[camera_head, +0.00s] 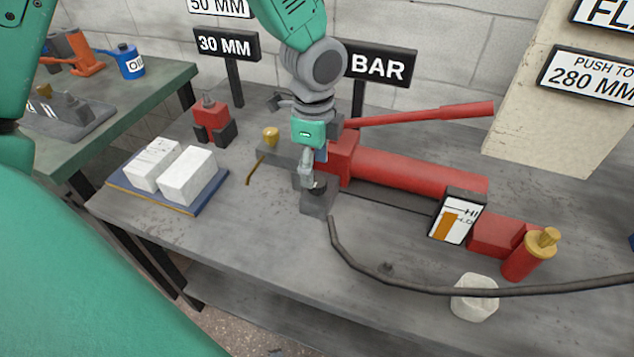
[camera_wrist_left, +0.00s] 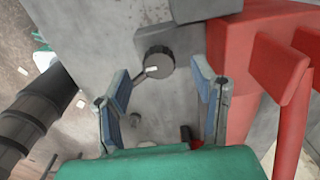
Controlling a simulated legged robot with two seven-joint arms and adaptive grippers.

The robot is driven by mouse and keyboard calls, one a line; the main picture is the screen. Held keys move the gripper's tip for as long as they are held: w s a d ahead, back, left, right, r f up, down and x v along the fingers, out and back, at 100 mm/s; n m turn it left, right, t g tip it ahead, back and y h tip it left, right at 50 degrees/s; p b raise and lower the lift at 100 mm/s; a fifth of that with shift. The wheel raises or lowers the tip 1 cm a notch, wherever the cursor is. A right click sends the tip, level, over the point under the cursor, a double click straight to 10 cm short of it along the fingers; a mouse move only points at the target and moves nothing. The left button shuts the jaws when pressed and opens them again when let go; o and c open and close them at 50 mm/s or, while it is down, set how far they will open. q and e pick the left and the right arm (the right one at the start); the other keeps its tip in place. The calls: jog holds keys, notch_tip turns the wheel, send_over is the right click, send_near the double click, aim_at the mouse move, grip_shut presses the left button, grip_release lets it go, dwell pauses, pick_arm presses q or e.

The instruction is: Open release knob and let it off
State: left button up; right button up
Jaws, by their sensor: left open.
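The release knob (camera_wrist_left: 158,62) is a dark round knob with a pale mark on its face, seen in the left wrist view. In the head view the knob (camera_head: 317,187) shows small and dark on a grey block at the near end of the red hand pump (camera_head: 400,172), partly hidden by my gripper. My left gripper (camera_head: 309,178) points down over it. In the left wrist view the left gripper (camera_wrist_left: 161,82) is open, with its blue-padded fingers apart and the knob in line with the gap, just beyond the tips. I cannot tell whether they touch. My right gripper is not in view.
The pump's long red handle (camera_head: 425,115) reaches right above its body. A black hose (camera_head: 370,276) runs from the block across the bench front.

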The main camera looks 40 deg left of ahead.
aim_at(315, 181)
pick_arm(q)
jog(key=f, duration=0.3)
jog(key=shift+s+a, duration=0.1)
jog(key=shift+a, duration=0.25)
jog(key=shift+f+b, duration=0.3)
jog(key=shift+f, duration=0.05)
jog(key=shift+d+f, duration=0.1)
jog(key=shift+d, duration=0.75)
jog(key=shift+a, duration=0.25)
jog(key=c, duration=1)
jog(key=shift+a, duration=0.25)
jog(key=shift+c, duration=0.6)
jog(key=shift+d, duration=0.1)
